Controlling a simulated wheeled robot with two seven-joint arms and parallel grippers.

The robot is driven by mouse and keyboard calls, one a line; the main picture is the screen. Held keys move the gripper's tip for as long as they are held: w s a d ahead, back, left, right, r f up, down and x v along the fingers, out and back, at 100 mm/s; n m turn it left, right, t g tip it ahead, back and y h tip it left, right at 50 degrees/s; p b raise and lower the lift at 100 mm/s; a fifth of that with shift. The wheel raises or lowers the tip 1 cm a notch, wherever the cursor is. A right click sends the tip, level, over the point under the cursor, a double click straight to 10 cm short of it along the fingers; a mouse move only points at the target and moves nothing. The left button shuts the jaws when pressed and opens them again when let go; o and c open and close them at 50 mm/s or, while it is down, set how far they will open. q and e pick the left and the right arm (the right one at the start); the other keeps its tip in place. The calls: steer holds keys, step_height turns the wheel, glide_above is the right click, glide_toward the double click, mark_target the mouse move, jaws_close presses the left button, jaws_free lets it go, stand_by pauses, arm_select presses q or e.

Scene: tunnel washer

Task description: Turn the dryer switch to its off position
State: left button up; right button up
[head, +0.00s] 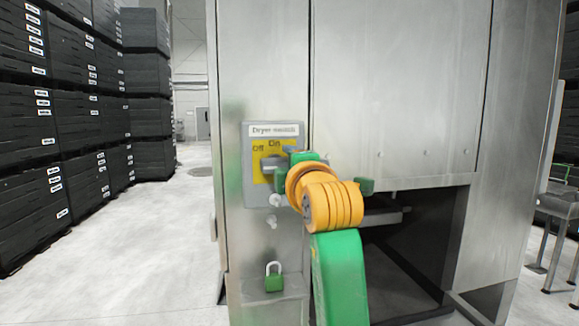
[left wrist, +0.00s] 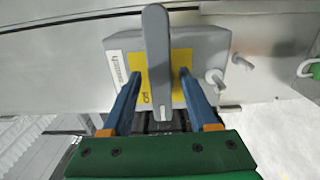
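The dryer switch is a grey box (head: 257,205) on the metal front, with a "Dryer switch" label and a yellow plate (head: 259,147) marked Off at left and On at right. It also shows in the left wrist view (left wrist: 212,45), where its long grey lever (left wrist: 157,60) stands out towards the camera. My left gripper (left wrist: 160,76) is open, its two blue fingers either side of the lever with gaps visible. In the head view my left gripper (head: 272,170) is at the plate and hides much of the lever. The lever's exact setting is unclear. My right gripper is out of view.
A green padlock (head: 274,281) is on a ledge below the switch. The metal cabinet (head: 400,80) has a dark opening (head: 420,250) at lower right. Stacked black crates (head: 85,130) stand at left. The floor (head: 150,240) between is clear.

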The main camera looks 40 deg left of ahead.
arm_select(q)
steer(key=shift+s+d+f, duration=0.1)
steer(key=shift+d+f, duration=0.05)
steer(key=b+v, duration=0.3)
steer(key=v, duration=0.3)
steer(key=shift+s+d+b, duration=0.25)
steer(key=shift+d+b, duration=0.05)
steer(key=shift+b, duration=0.1)
steer(key=shift+a, duration=0.15)
